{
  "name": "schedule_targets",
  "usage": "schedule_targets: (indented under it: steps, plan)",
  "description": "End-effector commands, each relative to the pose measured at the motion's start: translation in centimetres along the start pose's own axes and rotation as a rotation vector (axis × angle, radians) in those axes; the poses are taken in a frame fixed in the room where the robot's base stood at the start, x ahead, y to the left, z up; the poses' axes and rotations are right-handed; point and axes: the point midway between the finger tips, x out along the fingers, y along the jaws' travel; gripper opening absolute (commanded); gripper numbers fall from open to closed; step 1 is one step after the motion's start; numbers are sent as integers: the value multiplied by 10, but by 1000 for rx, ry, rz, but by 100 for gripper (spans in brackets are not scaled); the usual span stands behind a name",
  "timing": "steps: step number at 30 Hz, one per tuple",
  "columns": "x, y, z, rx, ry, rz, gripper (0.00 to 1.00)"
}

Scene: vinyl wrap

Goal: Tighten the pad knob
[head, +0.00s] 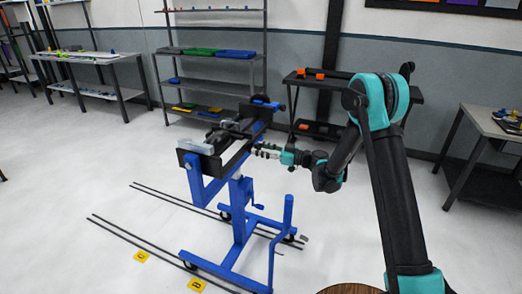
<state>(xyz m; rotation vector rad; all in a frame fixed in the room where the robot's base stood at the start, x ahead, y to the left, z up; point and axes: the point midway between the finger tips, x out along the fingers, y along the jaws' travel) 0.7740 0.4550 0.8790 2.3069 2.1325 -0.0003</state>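A blue wheeled stand (240,215) in the middle of the head view carries a dark clamp-like frame (228,146). A pale grey piece (197,147) lies at the frame's left end. My gripper (259,150) reaches in from the right, with its fingers pointing left at the frame's right side. It is very close to the frame; I cannot tell if it touches. The fingers are too small to show whether they are open or shut, or on anything. I cannot make out the pad knob for certain at this size.
A shelf rack (215,52) with blue, green and yellow parts stands behind. A dark table with orange items (312,73) stands behind my arm, and a grey workbench (490,122) at the right. Black floor rails (140,243) run under the stand. The left floor is clear.

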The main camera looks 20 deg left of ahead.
Motion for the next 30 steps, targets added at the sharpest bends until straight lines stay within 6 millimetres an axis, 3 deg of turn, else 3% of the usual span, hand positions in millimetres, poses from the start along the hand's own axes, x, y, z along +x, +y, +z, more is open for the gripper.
schedule_targets:
  steps: [4,14,30]
  plan:
    - [0,0,0,0,0,0,12]
    - [0,0,0,54,0,0,12]
    - [0,2,1,489,0,0,12]
